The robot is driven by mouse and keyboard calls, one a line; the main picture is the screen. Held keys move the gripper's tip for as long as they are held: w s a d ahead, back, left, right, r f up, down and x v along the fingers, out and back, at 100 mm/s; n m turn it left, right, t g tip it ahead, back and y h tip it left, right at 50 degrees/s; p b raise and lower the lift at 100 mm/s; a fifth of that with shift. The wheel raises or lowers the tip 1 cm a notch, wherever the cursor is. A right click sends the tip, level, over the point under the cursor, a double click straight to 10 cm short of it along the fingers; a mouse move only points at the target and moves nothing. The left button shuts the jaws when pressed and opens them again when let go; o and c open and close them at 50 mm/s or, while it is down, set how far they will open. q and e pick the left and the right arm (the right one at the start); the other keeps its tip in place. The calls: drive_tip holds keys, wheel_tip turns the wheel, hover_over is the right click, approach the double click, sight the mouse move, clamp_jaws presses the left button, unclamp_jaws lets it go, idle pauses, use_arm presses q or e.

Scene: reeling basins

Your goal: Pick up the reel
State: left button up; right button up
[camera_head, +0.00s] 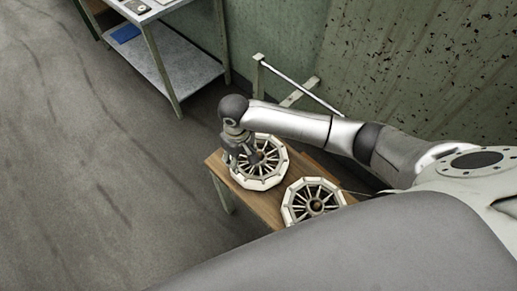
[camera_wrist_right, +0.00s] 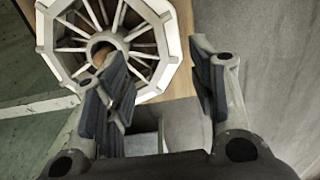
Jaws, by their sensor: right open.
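Two white spoked reels lie flat on a small wooden bench (camera_head: 267,205). The farther reel (camera_head: 275,172) is under my right gripper (camera_head: 243,160); the nearer reel (camera_head: 310,201) lies closer to my body. In the right wrist view, one reel (camera_wrist_right: 158,62) fills the upper left, with its pale rim, spokes and round hub hole showing. My right gripper (camera_wrist_right: 165,95) is open there, its dark finger pads apart with nothing between them. The left finger overlaps the reel's lower rim in the picture; I cannot tell whether it touches. My left gripper is not in view.
A metal shelf table (camera_head: 175,65) with a blue item (camera_head: 126,33) stands at the upper left. A thin rail on posts (camera_head: 300,85) runs behind the bench, before a stained green wall (camera_head: 410,60). The grey floor at left is clear.

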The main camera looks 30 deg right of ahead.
sight(240, 174)
drive_tip(key=f, duration=0.2)
drive_tip(key=s+f, duration=0.1)
drive_tip(key=f, duration=0.1)
drive_tip(key=shift+a, duration=0.35)
drive_tip(key=shift+f, duration=0.35)
wheel_tip(240, 174, down, 4)
drive_tip(key=shift+a+f, duration=0.1)
drive_tip(key=shift+a, duration=0.05)
drive_tip(key=shift+f, duration=0.2)
drive_tip(key=c, duration=0.4)
drive_tip(key=shift+c, duration=1)
drive_tip(key=c, duration=0.5)
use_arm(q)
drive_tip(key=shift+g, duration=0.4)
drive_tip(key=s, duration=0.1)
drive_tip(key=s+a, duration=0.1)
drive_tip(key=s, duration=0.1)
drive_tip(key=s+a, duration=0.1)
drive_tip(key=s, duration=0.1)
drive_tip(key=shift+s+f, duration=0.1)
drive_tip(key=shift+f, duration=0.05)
use_arm(e)
clamp_jaws()
